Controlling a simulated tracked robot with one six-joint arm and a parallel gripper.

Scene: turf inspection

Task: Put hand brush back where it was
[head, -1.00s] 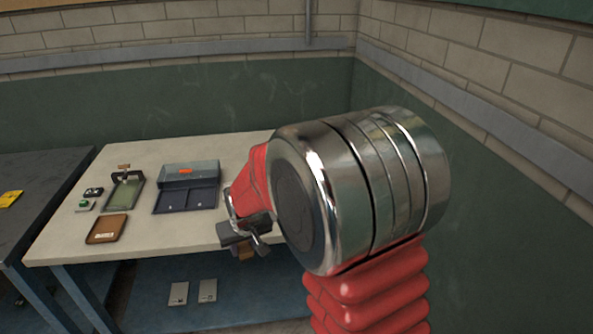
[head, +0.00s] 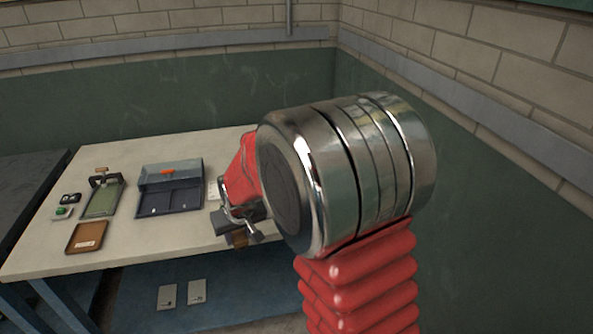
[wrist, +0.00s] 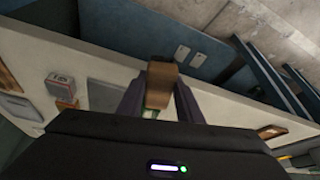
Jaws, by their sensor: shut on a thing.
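My gripper (head: 238,218) is shut on a brown block-like thing, which I take to be the hand brush (head: 239,240). It is held near the front right part of the pale worktable (head: 150,245). In the wrist view the brown hand brush (wrist: 160,84) sits between the two dark fingers (wrist: 160,100), with the table edge and floor behind it. Its bristles are not clear in either view. My arm hides the right end of the table in the head view.
The table holds an open grey toolbox (head: 170,190), a green tray with a clamp (head: 102,198), a brown tray (head: 87,237), a small box with a green button (head: 62,212) and a white card (head: 213,190). The table's front strip is clear.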

